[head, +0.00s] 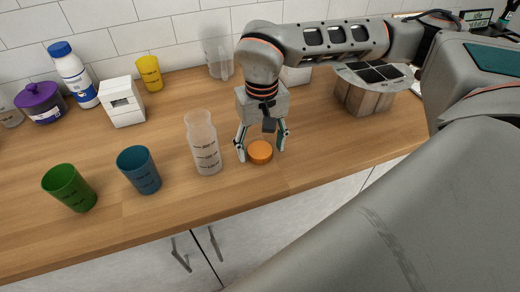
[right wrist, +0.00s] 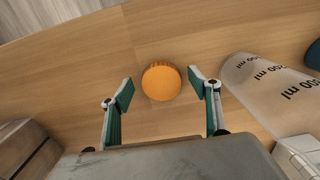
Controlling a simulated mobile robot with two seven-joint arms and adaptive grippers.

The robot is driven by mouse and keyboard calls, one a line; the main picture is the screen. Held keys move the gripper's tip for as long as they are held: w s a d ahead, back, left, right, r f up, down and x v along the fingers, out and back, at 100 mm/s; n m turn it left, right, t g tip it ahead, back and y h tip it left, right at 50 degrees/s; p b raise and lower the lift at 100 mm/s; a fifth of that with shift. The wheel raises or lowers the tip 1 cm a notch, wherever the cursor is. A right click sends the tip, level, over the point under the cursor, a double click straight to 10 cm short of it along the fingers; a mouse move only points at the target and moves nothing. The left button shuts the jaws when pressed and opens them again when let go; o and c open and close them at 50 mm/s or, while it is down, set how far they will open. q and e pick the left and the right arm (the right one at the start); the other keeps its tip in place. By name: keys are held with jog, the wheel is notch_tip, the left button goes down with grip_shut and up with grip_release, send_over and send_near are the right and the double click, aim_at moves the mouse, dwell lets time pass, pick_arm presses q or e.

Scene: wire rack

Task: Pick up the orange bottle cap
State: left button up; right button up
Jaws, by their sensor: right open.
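The orange bottle cap (head: 260,152) lies on the wooden counter near its front edge. My right gripper (head: 261,153) is open above it, pointing down, with one finger on each side of the cap in the head view. In the right wrist view the cap (right wrist: 161,82) sits between and slightly beyond the two fingertips (right wrist: 160,90), with bare wood showing on both sides, so nothing is held. My left gripper does not show.
A translucent bottle (head: 203,143) stands just left of my right gripper; it also shows in the right wrist view (right wrist: 262,88). A blue cup (head: 139,170) and a green cup (head: 70,188) stand farther left. Counter right of the cap is clear.

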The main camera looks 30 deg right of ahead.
aim_at(261, 152)
jog(key=shift+f, duration=0.45)
jog(key=c, duration=0.9)
notch_tip(261, 152, up, 20)
jog(key=p, duration=0.1)
